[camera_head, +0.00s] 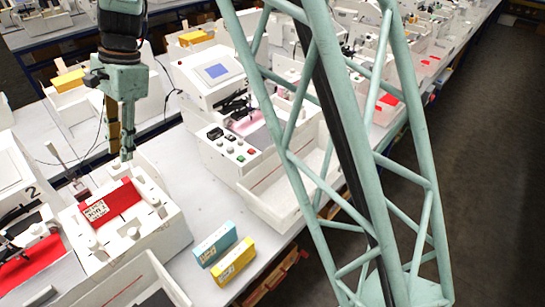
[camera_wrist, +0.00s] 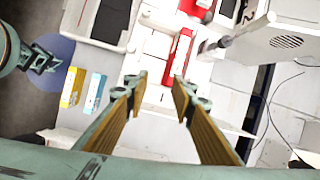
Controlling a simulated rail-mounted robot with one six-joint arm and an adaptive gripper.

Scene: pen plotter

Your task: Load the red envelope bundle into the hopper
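The red envelope bundle (camera_head: 122,201), with a white label, lies in the top recess of a white machine at the lower left. It also shows in the wrist view (camera_wrist: 181,50), beyond my fingertips. The white machine's recess is probably the hopper (camera_head: 158,213); its inside is mostly covered by the bundle. My gripper (camera_head: 121,153) points down above and behind the bundle. In the wrist view my gripper (camera_wrist: 160,82) has its two fingers well apart, with nothing between them.
A blue bundle (camera_head: 215,243) and a yellow bundle (camera_head: 233,262) stand on the table at the machine's right. More red material (camera_head: 30,262) lies at the lower left. A machine with a screen (camera_head: 217,72) stands behind. The table between is clear.

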